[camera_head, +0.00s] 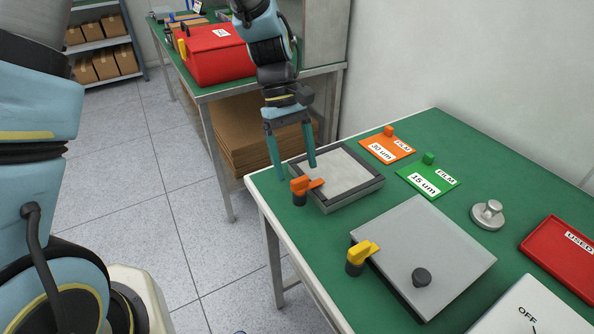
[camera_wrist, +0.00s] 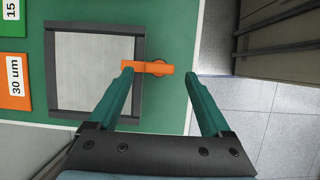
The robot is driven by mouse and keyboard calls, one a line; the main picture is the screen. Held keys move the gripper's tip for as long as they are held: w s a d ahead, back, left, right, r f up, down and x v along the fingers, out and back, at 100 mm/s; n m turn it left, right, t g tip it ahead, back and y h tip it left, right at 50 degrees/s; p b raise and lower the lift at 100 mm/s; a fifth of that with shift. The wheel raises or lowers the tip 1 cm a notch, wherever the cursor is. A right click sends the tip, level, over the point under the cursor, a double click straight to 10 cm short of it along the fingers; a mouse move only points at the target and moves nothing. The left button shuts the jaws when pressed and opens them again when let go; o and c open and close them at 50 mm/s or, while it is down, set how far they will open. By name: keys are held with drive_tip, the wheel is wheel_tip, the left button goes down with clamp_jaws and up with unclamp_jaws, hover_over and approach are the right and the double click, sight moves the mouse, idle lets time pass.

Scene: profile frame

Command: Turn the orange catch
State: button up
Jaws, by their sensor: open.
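The orange catch (camera_head: 306,185) sits on a dark post at the near left edge of a flat grey frame (camera_head: 345,180) on the green table. Its arm reaches over the frame's dark rim. My gripper (camera_head: 294,172) is open above that end of the frame, fingers pointing down. In the wrist view the orange catch (camera_wrist: 147,68) lies between and just beyond the two fingertips (camera_wrist: 158,74) of my gripper. The left fingertip appears close to the catch's arm in the picture; I cannot tell whether they touch. The grey frame (camera_wrist: 97,70) fills the left of that view.
A yellow catch (camera_head: 362,254) stands at a grey plate (camera_head: 430,245) with a dark knob. Orange (camera_head: 388,146) and green (camera_head: 430,180) film cards lie behind. A round metal weight (camera_head: 488,214) and a red tray (camera_head: 560,256) lie right. The table's left edge is close to my gripper.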

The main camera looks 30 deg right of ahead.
sight(299, 178)
drive_tip(key=shift+x, duration=1.55)
clamp_jaws()
